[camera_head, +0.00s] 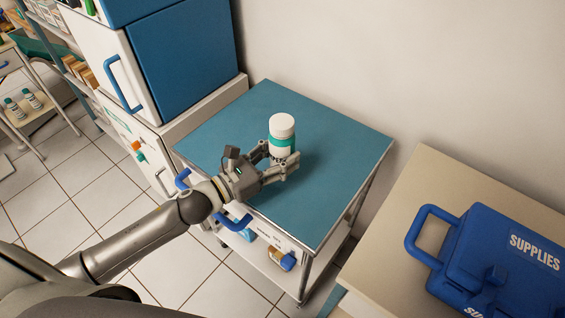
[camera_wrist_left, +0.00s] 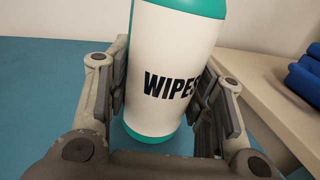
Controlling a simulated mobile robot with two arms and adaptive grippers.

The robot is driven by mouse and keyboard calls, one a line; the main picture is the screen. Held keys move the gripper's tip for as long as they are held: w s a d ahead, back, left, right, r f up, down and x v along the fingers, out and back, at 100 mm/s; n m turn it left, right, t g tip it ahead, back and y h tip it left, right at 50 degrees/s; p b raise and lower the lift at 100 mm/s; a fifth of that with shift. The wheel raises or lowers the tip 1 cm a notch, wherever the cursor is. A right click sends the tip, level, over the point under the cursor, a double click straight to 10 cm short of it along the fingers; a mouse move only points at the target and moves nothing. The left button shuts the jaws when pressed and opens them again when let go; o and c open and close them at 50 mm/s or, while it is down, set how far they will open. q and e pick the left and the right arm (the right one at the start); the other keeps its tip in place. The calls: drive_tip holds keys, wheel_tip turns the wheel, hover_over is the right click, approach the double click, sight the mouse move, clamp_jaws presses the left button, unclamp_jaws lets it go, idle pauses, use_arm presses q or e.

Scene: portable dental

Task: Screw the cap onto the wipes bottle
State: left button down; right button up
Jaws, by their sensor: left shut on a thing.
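The wipes bottle (camera_head: 282,143) stands upright on the teal top of a small metal cart (camera_head: 330,135) in the head view. It is white and teal, and a white cap (camera_head: 282,124) sits on its top; I cannot tell how tightly. In the left wrist view the bottle (camera_wrist_left: 172,75) fills the middle with its "WIPES" label, and its top is cut off. My left gripper (camera_head: 279,170) is shut on the lower part of the bottle, one finger on each side. It also shows in the left wrist view (camera_wrist_left: 165,125). My right gripper is not in view.
A blue SUPPLIES case (camera_head: 500,260) lies on a beige counter (camera_head: 390,255) at the right. A white and blue cabinet (camera_head: 185,60) stands behind the cart at the left. A wall is behind. The cart top around the bottle is clear.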

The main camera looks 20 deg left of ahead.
use_arm(q)
drive_tip(key=shift+w, duration=0.1)
drive_tip(key=shift+w+d+f, duration=0.15)
drive_tip(key=shift+w+f, duration=0.05)
drive_tip(key=shift+f, duration=0.15)
wheel_tip(320, 180, down, 3)
drive_tip(key=shift+r, duration=0.1)
drive_tip(key=shift+f, duration=0.2)
drive_tip(key=c, duration=0.7)
unclamp_jaws()
